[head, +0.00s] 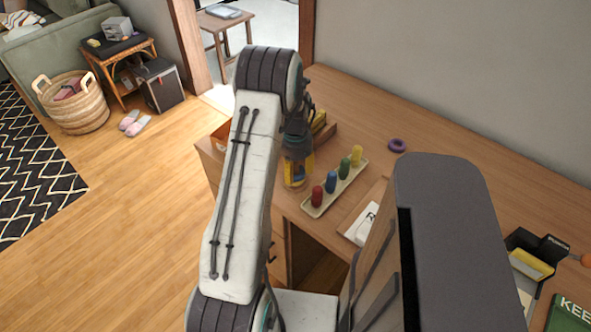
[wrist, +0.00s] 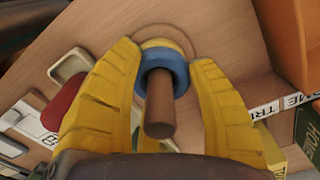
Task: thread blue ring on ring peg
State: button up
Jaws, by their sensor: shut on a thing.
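My gripper (wrist: 165,60) has yellow fingers and is shut on the blue ring (wrist: 180,72), one finger at each side. The brown ring peg (wrist: 160,105) passes through the ring, its free end toward the wrist camera. A yellow ring-like piece (wrist: 158,44) shows just beyond the blue ring, near the round wooden base (wrist: 186,38). Whether the blue ring touches it is unclear. In the head view my gripper (head: 297,170) is low over the desk's left end, and the peg cannot be made out behind the fingers.
A cream tray (head: 309,208) with red, blue, green and yellow pieces stands right of my gripper. A purple ring (head: 397,145) lies farther back on the desk (head: 440,150). A low wooden box (head: 326,132) is behind the gripper. Bare desk lies around the purple ring.

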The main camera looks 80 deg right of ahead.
jog(key=o, duration=0.9)
notch_tip(320, 180, up, 12)
dwell(0.3)
dwell(0.7)
